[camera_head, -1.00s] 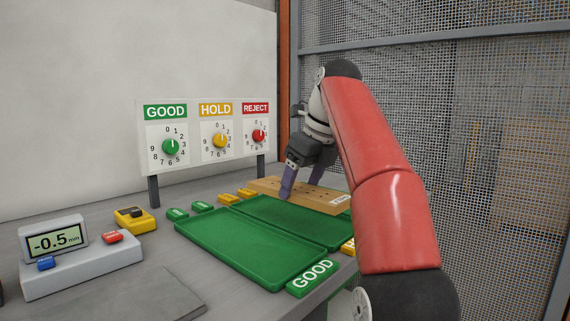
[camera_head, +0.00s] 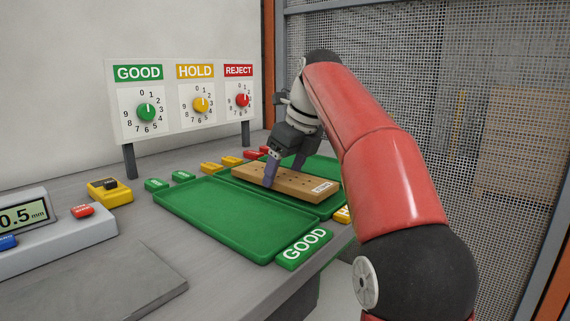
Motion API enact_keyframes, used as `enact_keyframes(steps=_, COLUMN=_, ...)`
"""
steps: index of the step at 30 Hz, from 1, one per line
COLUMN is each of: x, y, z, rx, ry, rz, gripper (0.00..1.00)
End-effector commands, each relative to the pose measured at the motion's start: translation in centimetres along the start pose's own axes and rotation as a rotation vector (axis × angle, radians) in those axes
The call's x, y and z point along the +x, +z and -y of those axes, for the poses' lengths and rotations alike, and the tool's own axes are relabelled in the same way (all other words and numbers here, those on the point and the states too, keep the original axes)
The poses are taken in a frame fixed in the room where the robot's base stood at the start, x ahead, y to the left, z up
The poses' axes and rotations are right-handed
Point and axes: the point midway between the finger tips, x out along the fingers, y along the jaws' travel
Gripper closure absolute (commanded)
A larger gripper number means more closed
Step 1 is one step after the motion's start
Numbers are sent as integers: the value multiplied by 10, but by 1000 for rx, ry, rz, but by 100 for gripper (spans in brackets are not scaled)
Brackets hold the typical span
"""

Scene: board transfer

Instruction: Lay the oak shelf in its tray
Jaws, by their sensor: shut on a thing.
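The oak shelf (camera_head: 262,178) is a light wooden board with a row of small dark holes and a white label at its right end. My gripper (camera_head: 285,172) is shut on it, with purple fingers across its width. The board is over the middle green tray (camera_head: 328,212), which has a yellow label at its front, mostly hidden by my arm. I cannot tell if the board touches this tray. The nearest green tray (camera_head: 215,222) is empty, with a green GOOD label (camera_head: 304,248). A further green tray (camera_head: 322,167) shows partly behind the board.
A sign board with GOOD, HOLD and REJECT dials (camera_head: 185,97) stands behind the trays. Small green, yellow and red blocks line the trays' left ends. A gauge with a display (camera_head: 22,216) and a yellow device (camera_head: 110,192) are at left. A wire mesh stands at right.

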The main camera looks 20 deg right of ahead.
Motion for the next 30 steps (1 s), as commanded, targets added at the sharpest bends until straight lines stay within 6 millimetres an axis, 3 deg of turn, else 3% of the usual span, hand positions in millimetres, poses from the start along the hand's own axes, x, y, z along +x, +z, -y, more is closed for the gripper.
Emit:
enact_keyframes(steps=29, x=7, y=-3, z=0, rx=-1, ry=-1, rz=1, gripper=60)
enact_keyframes(steps=30, x=7, y=-3, z=0, rx=-1, ry=-1, rz=1, gripper=24)
